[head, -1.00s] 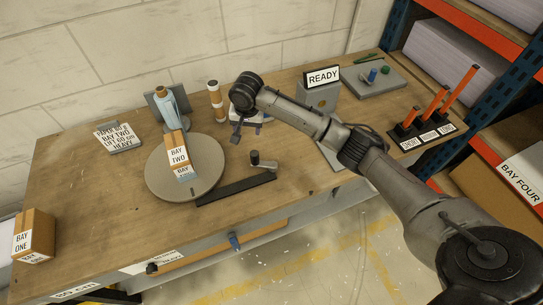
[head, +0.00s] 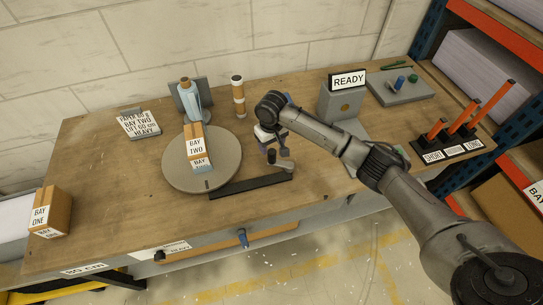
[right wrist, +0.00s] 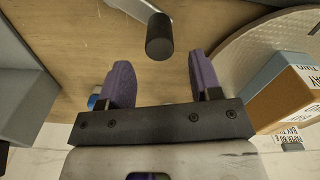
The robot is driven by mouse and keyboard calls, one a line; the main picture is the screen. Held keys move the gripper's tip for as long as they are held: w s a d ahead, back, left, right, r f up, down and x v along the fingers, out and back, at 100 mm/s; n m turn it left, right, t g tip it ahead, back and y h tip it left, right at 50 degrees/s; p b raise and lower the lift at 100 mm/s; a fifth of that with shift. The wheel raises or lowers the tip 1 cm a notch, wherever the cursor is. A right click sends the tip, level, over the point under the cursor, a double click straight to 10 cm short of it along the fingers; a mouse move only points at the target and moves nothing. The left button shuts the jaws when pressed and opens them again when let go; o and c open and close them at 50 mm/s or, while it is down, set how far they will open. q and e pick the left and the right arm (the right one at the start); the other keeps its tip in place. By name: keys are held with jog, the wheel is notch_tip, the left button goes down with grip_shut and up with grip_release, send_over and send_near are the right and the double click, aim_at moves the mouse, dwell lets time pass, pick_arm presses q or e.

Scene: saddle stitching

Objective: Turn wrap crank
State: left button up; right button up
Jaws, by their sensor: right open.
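The wrap crank (head: 281,164) is a small grey arm with an upright dark knob, at the right end of a dark bar (head: 250,186) by the round grey turntable (head: 225,168). A box labelled BAY TWO (head: 195,145) lies on the turntable. My right gripper (head: 271,154) is open, just behind and left of the knob in the head view. In the right wrist view, the crank knob (right wrist: 160,37) stands beyond the gap between the open purple fingers (right wrist: 161,80), apart from both. My left gripper is not in view.
A blue bottle-like roll (head: 190,100) and an orange-banded post (head: 238,95) stand behind the turntable. A BAY ONE box (head: 52,211) sits at left. The table's left middle is clear.

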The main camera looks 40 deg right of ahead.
aim_at(272, 151)
notch_tip(272, 151, down, 6)
jog(key=shift+f+b, duration=0.25)
jog(key=shift+b, duration=0.3)
grip_shut()
dwell(0.4)
